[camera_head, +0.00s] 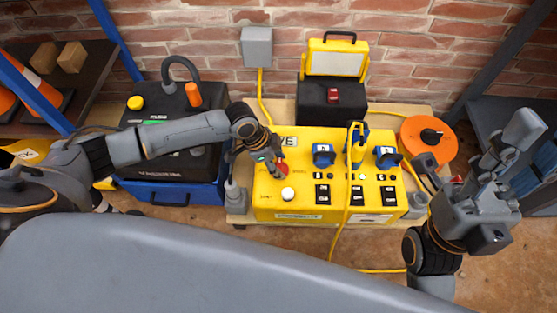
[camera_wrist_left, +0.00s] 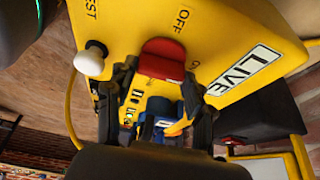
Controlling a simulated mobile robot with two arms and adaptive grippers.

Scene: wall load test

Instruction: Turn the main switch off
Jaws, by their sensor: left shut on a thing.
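The main switch has a red handle (camera_head: 282,170) on the top left of the yellow power box (camera_head: 300,208). My left gripper (camera_head: 270,167) reaches down to it from the left. In the left wrist view, the red handle (camera_wrist_left: 162,57) sits between the two dark fingers of my left gripper (camera_wrist_left: 160,85), which is shut on it. OFF is printed above the handle there, and a small label shows beside it, close to a finger. A white LIVE plate (camera_wrist_left: 243,70) is on the box. My right gripper (camera_head: 500,155) is raised at the right, open and empty, away from the box.
A white knob (camera_head: 288,194) stands close to the red handle. Blue plugs (camera_head: 324,155) and a yellow cable (camera_head: 346,205) occupy the box's middle and right. A black case (camera_head: 165,145) stands at the left, an orange reel (camera_head: 420,135) at the right, and a work lamp (camera_head: 336,62) behind.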

